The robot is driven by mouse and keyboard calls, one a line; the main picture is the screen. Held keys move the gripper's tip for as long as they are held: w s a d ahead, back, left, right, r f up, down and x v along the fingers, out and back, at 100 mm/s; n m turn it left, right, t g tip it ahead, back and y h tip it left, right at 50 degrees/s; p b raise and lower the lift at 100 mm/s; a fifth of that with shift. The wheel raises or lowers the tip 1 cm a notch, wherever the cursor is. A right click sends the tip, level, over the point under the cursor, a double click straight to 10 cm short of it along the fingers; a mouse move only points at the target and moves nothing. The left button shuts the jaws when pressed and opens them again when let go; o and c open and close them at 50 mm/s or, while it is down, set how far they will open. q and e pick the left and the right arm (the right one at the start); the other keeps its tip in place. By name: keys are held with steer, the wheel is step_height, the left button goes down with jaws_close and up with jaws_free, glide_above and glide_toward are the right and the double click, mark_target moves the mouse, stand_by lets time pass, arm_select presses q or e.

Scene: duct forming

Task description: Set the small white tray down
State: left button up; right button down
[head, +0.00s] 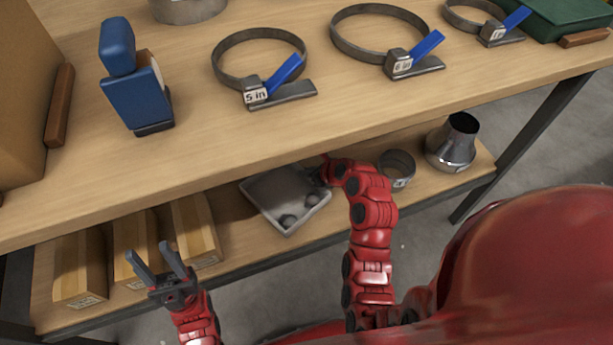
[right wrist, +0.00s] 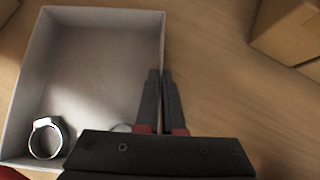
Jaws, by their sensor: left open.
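The small white tray (head: 262,206) is at the lower shelf, under the front edge of the tabletop. I cannot tell whether it rests on the shelf or is held just above it. In the right wrist view the tray (right wrist: 95,70) holds a metal ring clamp (right wrist: 47,138) in a corner; another round piece is mostly hidden by my gripper. My right gripper (right wrist: 161,75) is shut on the tray's side wall, one finger on each side. My left gripper (head: 150,252) is open and empty in front of the wooden bins.
Wooden bins (head: 196,225) stand on the lower shelf (head: 236,228) left of the tray. A metal collar (head: 397,168) and a metal reducer (head: 452,145) stand to its right. The tabletop (head: 200,150) above carries ring gauges (head: 260,45) and a blue tool (head: 135,95).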

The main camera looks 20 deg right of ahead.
steer(key=shift+r, duration=0.1)
steer(key=c, duration=1.5)
jaws_free()
steer(key=shift+p, duration=0.3)
steer(key=o, duration=0.5)
steer(key=shift+c, duration=0.2)
